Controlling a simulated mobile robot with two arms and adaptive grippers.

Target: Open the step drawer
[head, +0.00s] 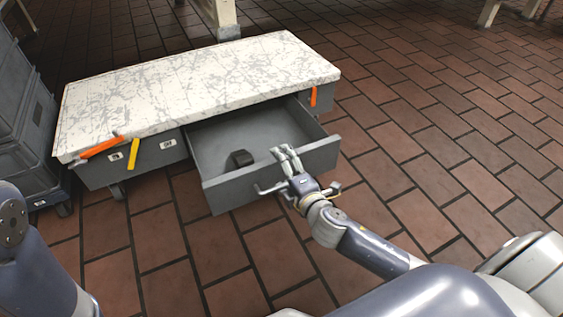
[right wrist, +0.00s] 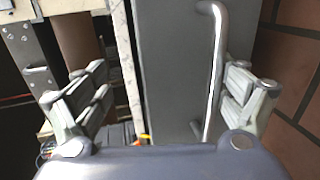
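The step is a low grey cabinet with a scratched white top (head: 200,85). Its grey drawer (head: 225,190) stands pulled out toward me, with its inside showing. The drawer's metal handle (head: 267,190) is partly hidden behind my right gripper (head: 288,160). The right gripper is at the drawer front, with fingers at its top edge. In the right wrist view its fingers (right wrist: 158,98) are spread apart, with the handle (right wrist: 216,70) between them, nearer the right finger. My left gripper is out of view; only part of that arm shows.
Grey stacked crates (head: 25,120) on a wheeled base stand left of the step. Orange tools (head: 100,148) and a yellow one (head: 133,150) are at the step's front left edge. An orange strip (head: 314,96) is at its right. The brick floor (head: 420,130) is clear to the right.

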